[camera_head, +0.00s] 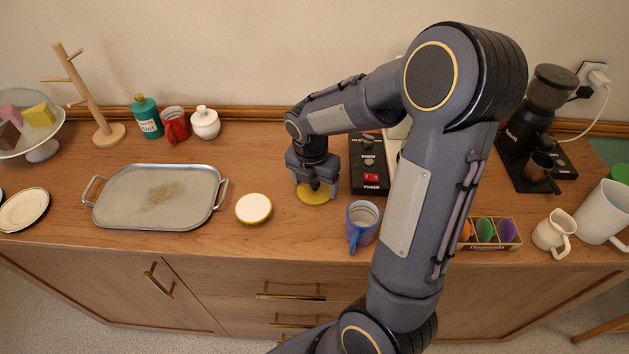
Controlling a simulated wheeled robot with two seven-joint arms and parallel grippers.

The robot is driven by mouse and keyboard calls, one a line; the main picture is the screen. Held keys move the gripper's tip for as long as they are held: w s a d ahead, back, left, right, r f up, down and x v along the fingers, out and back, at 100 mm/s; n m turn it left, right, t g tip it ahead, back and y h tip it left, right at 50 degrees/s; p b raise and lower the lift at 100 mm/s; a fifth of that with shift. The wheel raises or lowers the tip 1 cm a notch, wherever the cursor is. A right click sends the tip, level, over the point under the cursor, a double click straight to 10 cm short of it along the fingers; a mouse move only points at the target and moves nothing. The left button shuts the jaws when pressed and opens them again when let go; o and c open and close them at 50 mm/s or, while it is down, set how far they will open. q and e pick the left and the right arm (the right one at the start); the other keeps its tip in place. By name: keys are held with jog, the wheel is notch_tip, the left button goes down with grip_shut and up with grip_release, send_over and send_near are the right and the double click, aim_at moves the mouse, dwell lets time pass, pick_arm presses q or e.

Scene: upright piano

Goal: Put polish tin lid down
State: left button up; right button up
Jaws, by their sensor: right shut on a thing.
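The polish tin lid (312,195) is a flat yellow disc at the middle of the wooden counter. My right gripper (317,187) points down over it and is shut on it; the fingertips partly cover the lid. The lid is level and at or very close to the counter top; I cannot tell whether it touches. The open polish tin (253,208), round with a yellow rim and a pale top, stands just left of the lid, apart from it. My left gripper is not in view.
A metal tray (113,212) with brownish crumbs lies left of the tin. A blue-purple mug (361,226) stands close to the lid's right front, and a black box with a red switch (371,177) behind the mug. My right arm hides part of the counter.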

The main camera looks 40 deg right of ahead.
aim_at(312, 193)
jog(key=shift+f, duration=0.2)
jog(key=o, duration=1)
notch_tip(312, 193, up, 12)
jog(key=a+f, duration=0.1)
jog(key=s+a+m+t+y, duration=0.1)
jog(key=s+a+m, duration=0.3)
jog(key=m, duration=0.4)
jog(key=s+a+m+t+y, duration=0.2)
jog(key=s+a+m, duration=0.1)
jog(key=s+m, duration=0.4)
jog(key=s+a+m+t+y, duration=0.2)
jog(key=s+a+m, duration=0.2)
jog(key=m, duration=0.6)
jog(key=shift+s+a+r+p, duration=0.35)
jog(key=shift+s+p, duration=0.05)
jog(key=shift+s, duration=0.25)
